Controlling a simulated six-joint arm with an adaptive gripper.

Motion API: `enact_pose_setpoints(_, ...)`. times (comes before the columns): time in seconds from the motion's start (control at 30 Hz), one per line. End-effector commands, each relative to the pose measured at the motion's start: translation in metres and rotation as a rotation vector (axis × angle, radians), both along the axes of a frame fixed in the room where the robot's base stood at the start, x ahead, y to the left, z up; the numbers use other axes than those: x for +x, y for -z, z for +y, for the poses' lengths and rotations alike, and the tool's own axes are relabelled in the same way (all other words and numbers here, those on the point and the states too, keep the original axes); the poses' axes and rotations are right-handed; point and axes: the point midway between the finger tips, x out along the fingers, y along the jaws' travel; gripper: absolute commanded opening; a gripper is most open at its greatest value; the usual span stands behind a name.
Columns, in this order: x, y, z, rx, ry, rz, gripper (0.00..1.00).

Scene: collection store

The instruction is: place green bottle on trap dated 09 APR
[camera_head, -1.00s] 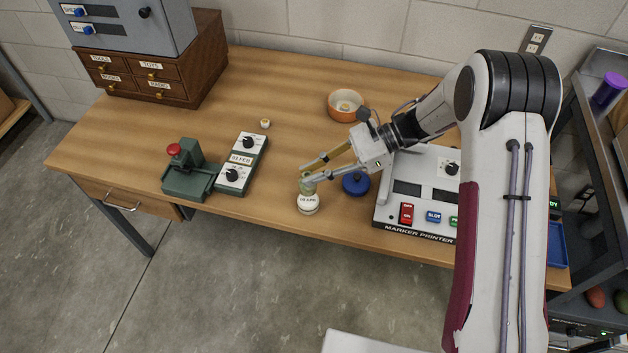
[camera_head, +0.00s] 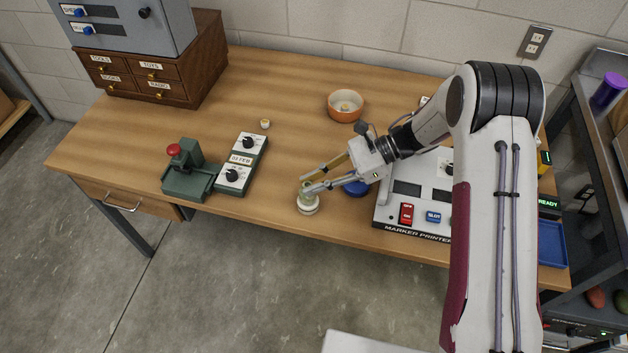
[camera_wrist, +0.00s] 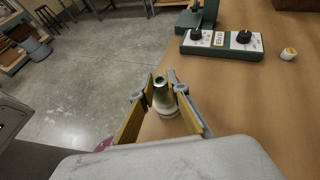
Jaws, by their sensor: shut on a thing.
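My gripper (camera_head: 307,189) is at the front edge of the table, shut on the small green bottle (camera_head: 307,187). The bottle stands upright between the fingers, and it also shows in the wrist view (camera_wrist: 160,92). Directly under it is a round white trap (camera_head: 308,208), which shows in the wrist view too (camera_wrist: 168,112). The bottle's base looks to be at the trap's top, but I cannot tell whether it rests there. The trap's date cannot be read now.
A marker printer (camera_head: 410,232) and a blue round thing (camera_head: 357,189) lie right of my gripper. A green press (camera_head: 187,172) and a dial box (camera_head: 241,163) stand left. An orange bowl (camera_head: 346,107) and a small labelled piece (camera_head: 265,124) are behind.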

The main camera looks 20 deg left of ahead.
Motion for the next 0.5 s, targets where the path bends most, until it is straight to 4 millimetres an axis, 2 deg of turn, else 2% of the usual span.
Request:
enact_pose_setpoints(0.23, -0.0001, 0.0024, 0.0001, 0.000, 0.000, 0.000, 0.00)
enact_pose_setpoints(0.27, 0.0000, 0.0027, 0.0000, 0.000, 0.000, 0.000, 0.18)
enact_pose_setpoints(0.3, 0.0001, 0.0025, 0.0001, 0.000, 0.000, 0.000, 0.28)
enact_pose_setpoints(0.33, 0.0001, 0.0024, 0.0000, 0.000, 0.000, 0.000, 0.32)
enact_pose_setpoints(0.5, 0.0000, 0.0023, 0.0000, 0.000, 0.000, 0.000, 0.32)
